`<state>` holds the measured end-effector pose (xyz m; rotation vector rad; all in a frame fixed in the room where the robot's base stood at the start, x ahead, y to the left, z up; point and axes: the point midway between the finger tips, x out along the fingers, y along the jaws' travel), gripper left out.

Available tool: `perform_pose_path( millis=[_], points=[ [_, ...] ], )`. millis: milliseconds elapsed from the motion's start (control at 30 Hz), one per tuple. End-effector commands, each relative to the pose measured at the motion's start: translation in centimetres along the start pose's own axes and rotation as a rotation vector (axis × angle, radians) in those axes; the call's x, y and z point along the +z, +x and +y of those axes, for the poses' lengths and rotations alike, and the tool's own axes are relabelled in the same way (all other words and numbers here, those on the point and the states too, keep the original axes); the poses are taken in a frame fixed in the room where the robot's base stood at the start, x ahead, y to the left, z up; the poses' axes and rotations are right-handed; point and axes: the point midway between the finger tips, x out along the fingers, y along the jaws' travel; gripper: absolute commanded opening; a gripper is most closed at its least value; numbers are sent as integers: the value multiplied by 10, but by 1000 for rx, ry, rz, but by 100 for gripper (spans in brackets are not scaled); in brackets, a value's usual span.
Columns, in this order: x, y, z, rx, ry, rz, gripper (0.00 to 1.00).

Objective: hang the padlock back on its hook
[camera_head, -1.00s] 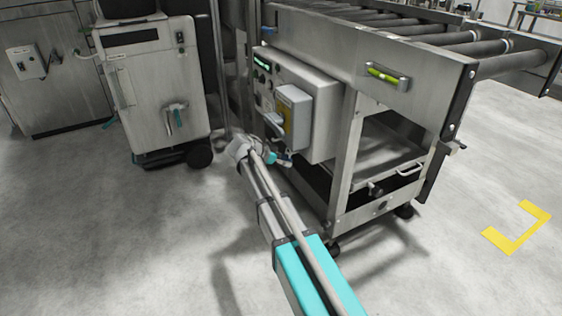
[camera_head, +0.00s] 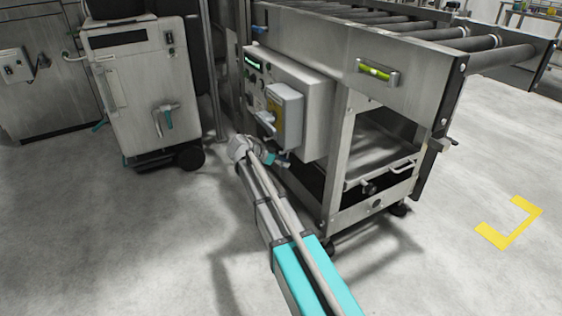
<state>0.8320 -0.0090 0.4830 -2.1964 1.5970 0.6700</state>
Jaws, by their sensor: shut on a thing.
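My arm reaches to the front of the roller-conveyor machine, and my gripper (camera_head: 279,160) is at its far end, small and partly hidden by the wrist. It is low beside the control box, below the grey switch unit. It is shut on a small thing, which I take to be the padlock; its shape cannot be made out. The grey switch unit (camera_head: 285,100) has a yellow plate and a light handle (camera_head: 264,118) at its lower left. I cannot make out the hook. A small blue item (camera_head: 259,29) is at the left end of the conveyor's side rail; I cannot tell what it is.
The control box (camera_head: 318,115) juts out from the machine frame (camera_head: 338,170). A wheeled cabinet (camera_head: 135,95) with a teal-handled tap stands to the left. A yellow corner mark (camera_head: 508,235) lies on the right floor. The floor in front is clear.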

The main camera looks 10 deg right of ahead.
Motion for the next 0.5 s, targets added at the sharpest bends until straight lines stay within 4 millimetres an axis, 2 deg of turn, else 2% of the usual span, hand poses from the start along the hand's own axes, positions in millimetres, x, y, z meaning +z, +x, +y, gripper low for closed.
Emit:
perform_pose_path(
  millis=[433, 467, 500],
  points=[
    [0, 0, 0, 0, 0, 0, 10],
    [0, 0, 0, 0, 0, 0, 64],
    [0, 0, 0, 0, 0, 0, 71]
  ],
)
